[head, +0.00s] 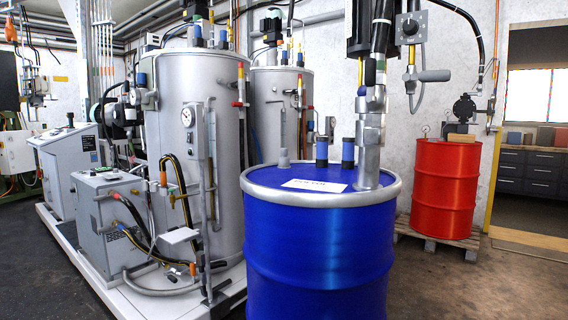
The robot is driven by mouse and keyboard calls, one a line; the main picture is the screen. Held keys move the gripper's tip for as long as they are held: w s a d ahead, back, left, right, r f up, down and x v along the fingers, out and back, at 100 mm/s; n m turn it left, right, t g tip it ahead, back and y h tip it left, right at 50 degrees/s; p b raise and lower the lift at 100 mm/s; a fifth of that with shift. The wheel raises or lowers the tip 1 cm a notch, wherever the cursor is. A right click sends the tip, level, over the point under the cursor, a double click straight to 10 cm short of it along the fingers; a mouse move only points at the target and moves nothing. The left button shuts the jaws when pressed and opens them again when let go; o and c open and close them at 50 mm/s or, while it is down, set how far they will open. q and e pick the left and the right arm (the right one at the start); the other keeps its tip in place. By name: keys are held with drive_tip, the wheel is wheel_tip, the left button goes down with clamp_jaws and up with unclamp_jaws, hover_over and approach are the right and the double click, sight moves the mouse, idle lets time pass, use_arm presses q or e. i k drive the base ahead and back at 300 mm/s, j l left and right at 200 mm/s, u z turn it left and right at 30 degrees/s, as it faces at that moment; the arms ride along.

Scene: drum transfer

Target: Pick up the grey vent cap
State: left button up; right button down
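A small grey vent cap (283,158) stands upright at the back left of the lid of the blue drum (318,255). It is narrow at the top and wider at the base. A white label (314,185) lies on the lid in front of it. Two dark blue cylinders with dark tops, one (322,152) and another (348,153), stand to the right of the cap. Neither of my grippers shows in the head view, and nothing touches the cap.
A grey metal pipe assembly (369,140) stands on the lid's right side and rises out of view. Steel tanks (205,140) and a grey control box (110,220) are at left. A red drum (445,190) stands on a pallet at right. The lid's front is clear.

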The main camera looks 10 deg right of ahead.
sight(283, 161)
drive_tip(key=l, duration=0.25)
drive_tip(key=i+l+z, duration=0.65)
drive_tip(key=l, duration=0.3)
drive_tip(key=i+l+z, duration=0.95)
drive_tip(key=i, duration=0.25)
drive_tip(key=i+l, duration=0.1)
drive_tip(key=i, duration=1)
drive_tip(key=i+l, duration=0.15)
drive_tip(key=i, duration=0.95)
drive_tip(key=i+j+u, duration=0.1)
drive_tip(key=i+u, duration=0.7)
drive_tip(key=i+l+u, duration=0.15)
drive_tip(key=u, duration=0.25)
drive_tip(key=i+u, duration=0.15)
drive_tip(key=u, duration=0.3)
drive_tip(key=i+u, duration=0.2)
drive_tip(key=u, duration=0.25)
drive_tip(key=i+l+u, duration=0.1)
drive_tip(key=u, duration=0.3)
drive_tip(key=i+l+u, duration=0.15)
drive_tip(key=u, duration=0.3)
drive_tip(key=i+l+u, duration=0.2)
drive_tip(key=u, duration=0.25)
drive_tip(key=i+l+u, duration=0.1)
drive_tip(key=u, duration=0.35)
drive_tip(key=k+l, duration=0.05)
drive_tip(key=l, duration=0.05)
